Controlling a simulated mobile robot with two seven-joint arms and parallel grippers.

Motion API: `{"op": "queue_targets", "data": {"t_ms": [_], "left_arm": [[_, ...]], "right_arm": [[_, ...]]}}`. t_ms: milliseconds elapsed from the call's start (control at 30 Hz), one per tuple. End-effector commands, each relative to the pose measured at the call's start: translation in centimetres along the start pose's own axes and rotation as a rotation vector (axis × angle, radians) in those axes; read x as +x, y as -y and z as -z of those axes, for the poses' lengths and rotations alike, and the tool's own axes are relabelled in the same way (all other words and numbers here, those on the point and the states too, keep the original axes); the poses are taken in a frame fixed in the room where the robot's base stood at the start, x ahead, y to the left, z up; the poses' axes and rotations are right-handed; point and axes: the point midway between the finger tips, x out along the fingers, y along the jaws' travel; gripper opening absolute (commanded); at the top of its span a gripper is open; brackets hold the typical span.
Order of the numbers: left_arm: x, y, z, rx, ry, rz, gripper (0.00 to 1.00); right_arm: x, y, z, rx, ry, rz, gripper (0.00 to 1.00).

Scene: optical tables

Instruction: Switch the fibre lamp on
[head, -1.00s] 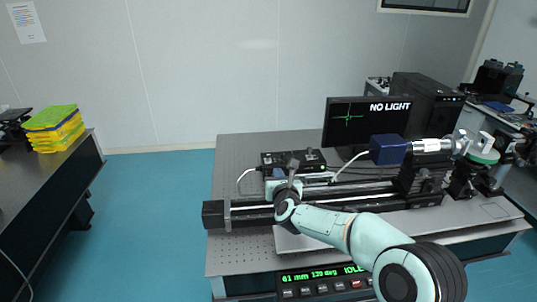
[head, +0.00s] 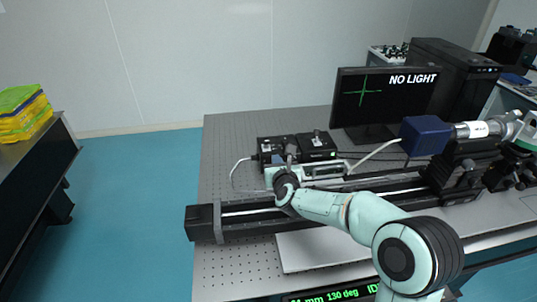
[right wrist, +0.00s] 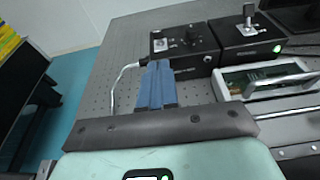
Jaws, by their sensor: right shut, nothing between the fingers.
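Two black control boxes stand side by side at the back of the optical table. The left box (head: 271,150) has a switch on a light plate and a knob; it also shows in the right wrist view (right wrist: 183,47). The right box (head: 317,146) has an upright lever and, in the right wrist view (right wrist: 246,50), a lit green light. I cannot tell which is the fibre lamp. My right gripper (right wrist: 156,66) is shut and empty, its blue fingers pointing toward the left box's near side, close to its cable end. I cannot tell whether they touch. My left gripper is not in view.
A monitor (head: 386,103) reads "NO LIGHT". A long black rail (head: 250,223) runs along the table under my right arm. A white-framed unit (right wrist: 268,78) lies right of the fingers. A blue camera-like block (head: 426,136) stands at right. The perforated table (head: 222,140) is bare at left.

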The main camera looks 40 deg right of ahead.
Motion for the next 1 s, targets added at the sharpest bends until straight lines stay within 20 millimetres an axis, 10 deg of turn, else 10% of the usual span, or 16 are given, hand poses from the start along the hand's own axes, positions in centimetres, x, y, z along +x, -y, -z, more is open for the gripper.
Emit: {"op": "queue_targets", "data": {"t_ms": [300,767,1000], "left_arm": [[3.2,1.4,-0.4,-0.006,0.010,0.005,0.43],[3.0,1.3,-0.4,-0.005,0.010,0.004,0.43],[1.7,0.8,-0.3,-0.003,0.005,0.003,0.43]], "right_arm": [[0.4,0.2,3.7,-0.007,-0.008,0.001,0.00],[0.8,0.2,3.6,-0.006,-0.009,0.001,0.00],[4.0,0.2,3.5,-0.004,-0.010,0.000,0.00]]}}
